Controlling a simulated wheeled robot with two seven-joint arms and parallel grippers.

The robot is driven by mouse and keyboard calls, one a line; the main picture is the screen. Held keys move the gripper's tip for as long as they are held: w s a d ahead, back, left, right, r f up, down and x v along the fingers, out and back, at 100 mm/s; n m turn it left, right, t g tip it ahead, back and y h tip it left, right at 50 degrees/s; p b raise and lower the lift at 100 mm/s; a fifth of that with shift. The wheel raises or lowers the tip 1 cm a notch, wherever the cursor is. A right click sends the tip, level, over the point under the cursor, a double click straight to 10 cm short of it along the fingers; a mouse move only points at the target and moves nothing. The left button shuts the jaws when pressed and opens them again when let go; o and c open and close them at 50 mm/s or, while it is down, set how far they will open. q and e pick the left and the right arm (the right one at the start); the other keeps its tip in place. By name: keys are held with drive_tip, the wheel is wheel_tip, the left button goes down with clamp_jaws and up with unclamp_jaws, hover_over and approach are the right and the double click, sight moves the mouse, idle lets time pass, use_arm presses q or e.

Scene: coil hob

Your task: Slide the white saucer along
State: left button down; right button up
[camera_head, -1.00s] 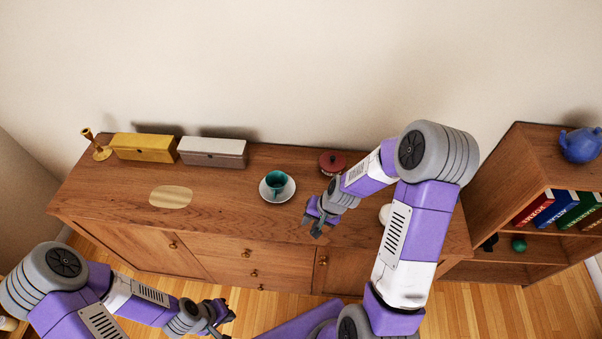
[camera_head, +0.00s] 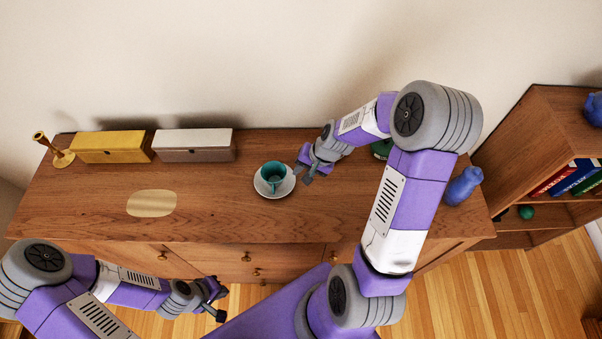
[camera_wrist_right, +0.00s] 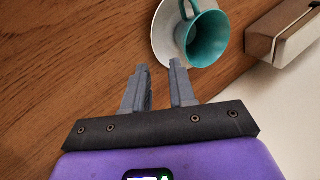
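In the right wrist view the saucer (camera_wrist_right: 161,36) and cup (camera_wrist_right: 208,38) show just beyond the fingers. My right gripper (camera_head: 303,178) is low over the sideboard, right beside the saucer's right side. Its fingers (camera_wrist_right: 158,70) are apart with nothing between them; one tip overlaps the saucer's edge in the picture, and I cannot tell whether it touches. My left gripper (camera_head: 222,303) is open and empty in front of the sideboard.
A pale gold oval (camera_head: 152,203) lies left on the sideboard (camera_head: 210,212). Yellow (camera_head: 110,147) and grey (camera_head: 194,145) boxes and a brass candlestick (camera_head: 60,154) stand along the back. A green object (camera_head: 381,149) and blue vase (camera_head: 463,186) are right. The top between saucer and oval is clear.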

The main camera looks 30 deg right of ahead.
sight(292, 183)
drive_tip(key=shift+s, duration=0.15)
drive_tip(key=shift+f, duration=0.1)
drive_tip(key=b+x, duration=0.1)
drive_tip(key=x, duration=0.6)
drive_tip(key=shift+f, duration=0.25)
drive_tip(key=shift+c, duration=0.4)
clamp_jaws()
